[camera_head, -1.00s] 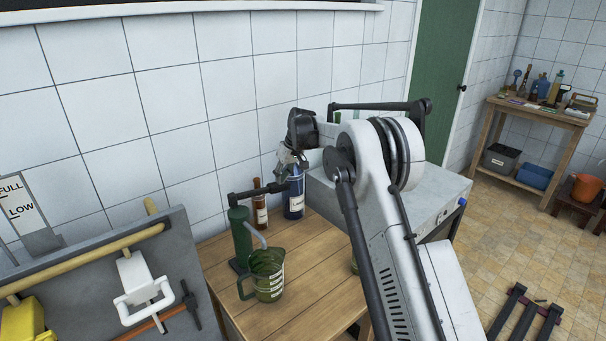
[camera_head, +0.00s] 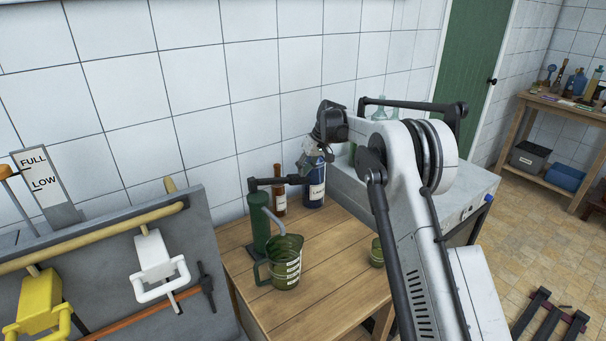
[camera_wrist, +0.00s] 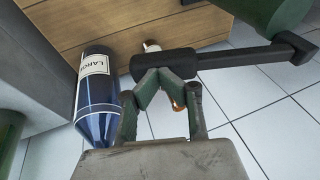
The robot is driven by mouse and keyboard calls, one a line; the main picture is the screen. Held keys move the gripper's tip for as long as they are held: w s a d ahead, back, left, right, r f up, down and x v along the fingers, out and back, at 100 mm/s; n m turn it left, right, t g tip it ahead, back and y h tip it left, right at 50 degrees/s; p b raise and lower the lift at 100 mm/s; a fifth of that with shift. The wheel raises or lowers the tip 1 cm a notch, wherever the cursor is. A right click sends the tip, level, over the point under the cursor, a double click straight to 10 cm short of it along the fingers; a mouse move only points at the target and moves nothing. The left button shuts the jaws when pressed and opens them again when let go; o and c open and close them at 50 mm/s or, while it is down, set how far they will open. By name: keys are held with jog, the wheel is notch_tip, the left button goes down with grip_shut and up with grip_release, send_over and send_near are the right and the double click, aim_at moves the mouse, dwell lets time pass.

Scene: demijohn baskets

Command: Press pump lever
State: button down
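The dark green pump (camera_head: 260,222) stands upright on the wooden table, with a grey spout over a green measuring jug (camera_head: 287,264). Its black lever (camera_head: 272,182) points roughly level to the right. In the wrist view the lever's thick black grip (camera_wrist: 215,62) crosses just beyond my fingertips. My gripper (camera_wrist: 162,74) has its green fingers angled inward with the tips together, and it appears shut and empty. In the head view my gripper (camera_head: 311,163) is just above the lever's free end. I cannot tell whether the tips touch it.
A blue labelled bottle (camera_head: 317,188) stands close behind the lever's end; it also shows in the wrist view (camera_wrist: 95,92). A brown bottle (camera_head: 280,197) stands beside it. A grey machine (camera_head: 455,190) is at the right, and a small green cup (camera_head: 377,256) stands on the table.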

jog(key=w+v, duration=0.1)
jog(key=v, duration=1.1)
jog(key=shift+d+r, duration=0.2)
jog(key=shift+d, duration=0.25)
jog(key=s+a+r+t+h+p, duration=0.1)
jog(key=s+a+r+h+p, duration=0.1)
jog(key=a+r, duration=0.3)
notch_tip(320, 180, up, 3)
jog(key=shift+s+r+n+t+p, duration=0.1)
jog(key=shift+s+n+t+p, duration=0.2)
jog(key=shift+p, duration=0.5)
jog(key=shift+w+h, duration=0.1)
jog(key=shift+h, duration=0.2)
jog(key=x, duration=0.4)
jog(key=p+x, duration=0.1)
jog(key=x, duration=0.7)
jog(key=shift+f+p, duration=0.4)
jog(key=shift+s+f, duration=0.25)
jog(key=shift+f, duration=0.4)
